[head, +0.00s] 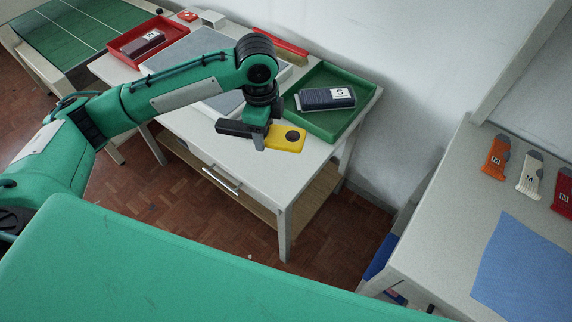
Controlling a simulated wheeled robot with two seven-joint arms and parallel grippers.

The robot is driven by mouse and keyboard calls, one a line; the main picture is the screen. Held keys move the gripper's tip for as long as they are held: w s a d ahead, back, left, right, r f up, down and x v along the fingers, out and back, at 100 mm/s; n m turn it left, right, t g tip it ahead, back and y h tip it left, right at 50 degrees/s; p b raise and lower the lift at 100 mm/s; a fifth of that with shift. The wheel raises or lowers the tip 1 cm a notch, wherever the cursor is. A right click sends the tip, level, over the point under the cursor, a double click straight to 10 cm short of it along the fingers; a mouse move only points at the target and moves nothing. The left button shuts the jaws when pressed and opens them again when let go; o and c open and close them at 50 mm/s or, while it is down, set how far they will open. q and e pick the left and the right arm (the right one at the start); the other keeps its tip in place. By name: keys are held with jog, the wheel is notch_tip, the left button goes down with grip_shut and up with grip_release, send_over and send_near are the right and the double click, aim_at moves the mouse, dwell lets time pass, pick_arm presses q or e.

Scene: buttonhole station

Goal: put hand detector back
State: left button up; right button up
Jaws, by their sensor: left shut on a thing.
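The hand detector (287,139) is a yellow flat piece with a dark round spot. My left gripper (262,138) comes down from above and is shut on it, over the front right part of the white table (240,165). I cannot tell whether the detector touches the tabletop or hangs just above it. The fingers cover part of it, and a dark bar (233,127) sticks out to the left of the fingers. My right gripper is not in view.
A green tray (362,103) with a dark packet marked S (325,98) stands right behind the detector. A grey mat (190,62) and a red tray (118,50) lie left. At right, another table holds socks (496,157) and a blue sheet (525,265).

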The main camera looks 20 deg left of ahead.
aim_at(274, 123)
pick_arm(q)
jog(key=m, duration=0.2)
jog(key=w+m, duration=0.1)
jog(key=m, duration=0.2)
jog(key=shift+w+d+r+m+b, duration=0.1)
jog(key=shift+w+d+m+b, duration=0.2)
jog(key=shift+d+m+b, duration=0.1)
jog(key=m, duration=0.1)
jog(key=w+m, duration=0.1)
jog(key=m, duration=0.3)
jog(key=shift+w+d+r+b, duration=0.15)
jog(key=shift+d+r+b, duration=0.1)
jog(key=shift+b, duration=0.15)
jog(key=f+m, duration=0.4)
jog(key=f, duration=0.2)
jog(key=w+d+f+m, duration=0.1)
jog(key=f+m, duration=0.3)
jog(key=f, duration=0.2)
jog(key=w+f+m, duration=0.1)
jog(key=f+m, duration=0.2)
jog(key=f, duration=0.4)
jog(key=shift+w+d+m+p, duration=0.15)
jog(key=shift+w+m+p, duration=0.1)
jog(key=shift+m+p, duration=0.15)
jog(key=shift+f, duration=0.1)
jog(key=o, duration=1.1)
jog(key=shift+f, duration=0.1)
